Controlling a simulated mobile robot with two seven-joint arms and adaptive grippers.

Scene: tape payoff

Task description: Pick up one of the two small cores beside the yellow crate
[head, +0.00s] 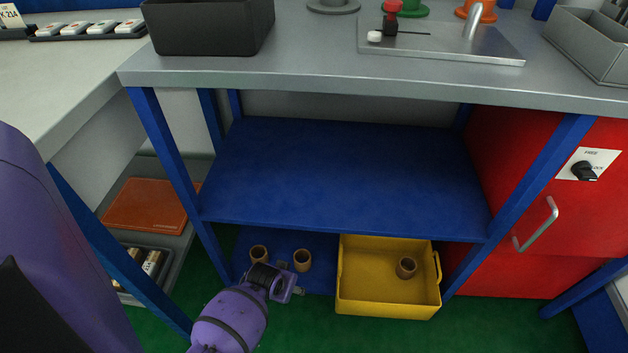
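Two small brown hollow cores stand on the blue lower shelf, left of the yellow crate (388,308). One core (259,254) is at the left, partly behind my gripper; the other core (302,260) stands nearer the crate. A third core (406,267) is inside the crate. My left gripper (291,278) is low in front of the two cores, its fingers toward the right core. Its fingers look spread, with nothing visible between them. Whether it touches a core cannot be told. My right gripper is out of view.
The blue middle shelf (345,175) is empty and overhangs the cores. A blue table leg (170,160) stands left of them. A red cabinet (545,210) is at the right. At the left are an orange mat (150,205) and a grey tray. The green floor is clear in front.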

